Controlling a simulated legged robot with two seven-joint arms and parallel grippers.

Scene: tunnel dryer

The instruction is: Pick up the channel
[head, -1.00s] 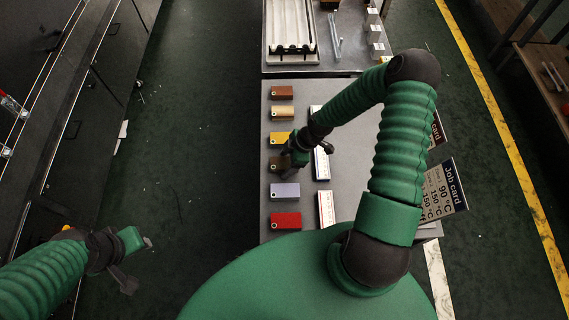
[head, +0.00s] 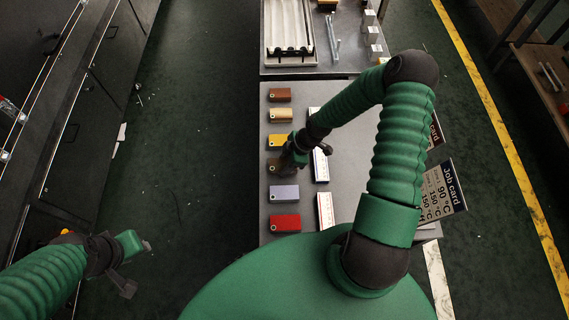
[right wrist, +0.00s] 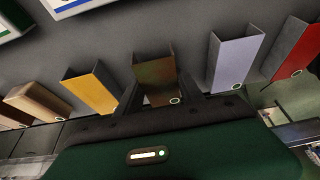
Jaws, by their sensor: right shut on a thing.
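Several folded channels stand in a column along the left edge of the grey table. My right gripper (head: 284,164) is down at the dark brown-olive channel (head: 272,166), between the yellow channel (head: 279,142) and the lilac channel (head: 284,193). The gripper partly hides it in the head view. In the right wrist view the brown-olive channel (right wrist: 155,77) sits between the two dark fingers, which are shut on it. I cannot tell whether it is clear of the table. My left gripper (head: 146,246) hangs over the floor at lower left, its fingers too small to judge.
A red channel (head: 285,223), a tan channel (head: 280,115) and a brown channel (head: 280,94) share the column. White labelled boxes (head: 325,210) lie to their right. Job cards (head: 442,190) stand at the table's right edge. A tray (head: 290,57) lies on the far table.

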